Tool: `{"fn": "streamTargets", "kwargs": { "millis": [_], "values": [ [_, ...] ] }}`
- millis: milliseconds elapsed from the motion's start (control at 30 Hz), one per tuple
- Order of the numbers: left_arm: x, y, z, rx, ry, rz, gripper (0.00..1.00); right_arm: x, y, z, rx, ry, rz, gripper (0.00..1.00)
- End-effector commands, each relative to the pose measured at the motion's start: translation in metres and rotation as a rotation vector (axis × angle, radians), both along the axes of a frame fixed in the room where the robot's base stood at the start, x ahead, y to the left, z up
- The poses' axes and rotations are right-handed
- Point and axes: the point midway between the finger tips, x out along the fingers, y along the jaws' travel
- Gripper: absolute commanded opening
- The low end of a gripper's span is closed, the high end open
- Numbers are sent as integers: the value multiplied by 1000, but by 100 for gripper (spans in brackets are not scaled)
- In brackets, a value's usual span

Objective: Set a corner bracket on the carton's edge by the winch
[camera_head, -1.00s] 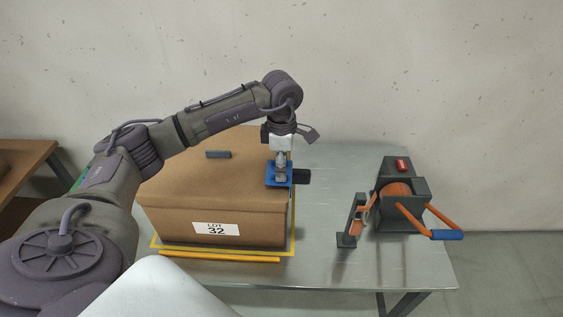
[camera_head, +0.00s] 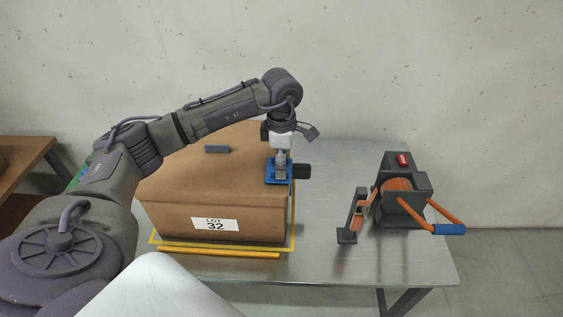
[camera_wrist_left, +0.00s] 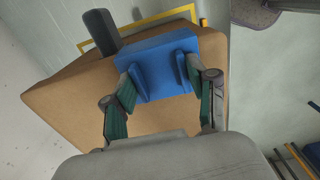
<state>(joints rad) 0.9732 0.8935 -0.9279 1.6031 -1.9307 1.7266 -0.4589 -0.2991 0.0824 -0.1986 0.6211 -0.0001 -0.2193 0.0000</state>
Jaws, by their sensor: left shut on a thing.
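The blue corner bracket (camera_head: 270,173) is at the carton's right top edge, on the side toward the winch. It also shows in the left wrist view (camera_wrist_left: 157,62), with two upright ribs. My left gripper (camera_head: 281,174) comes down from above and is shut on the bracket, its fingers on the ribs in the left wrist view (camera_wrist_left: 158,84). I cannot tell whether the bracket bears fully on the edge. The dark winch (camera_head: 418,190) with an orange drum stands to the right. My right gripper is not in view.
A small grey piece (camera_head: 217,149) lies on the carton. A dark stand (camera_head: 347,236) with orange strap and the winch's blue-gripped crank (camera_head: 448,229) are to the right. A yellow bar (camera_head: 220,252) lies in front.

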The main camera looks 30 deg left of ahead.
Motion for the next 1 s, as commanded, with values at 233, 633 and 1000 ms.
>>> {"fn": "streamTargets", "kwargs": {
  "millis": [233, 633, 1000],
  "values": [
    [0, 0, 0, 0, 0, 0, 22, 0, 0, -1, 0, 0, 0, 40],
    [0, 0, -3, 1, -1, 0, 22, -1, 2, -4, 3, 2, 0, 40],
    [0, 0, -4, 1, -1, 0, 22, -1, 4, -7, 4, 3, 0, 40]
  ]
}}
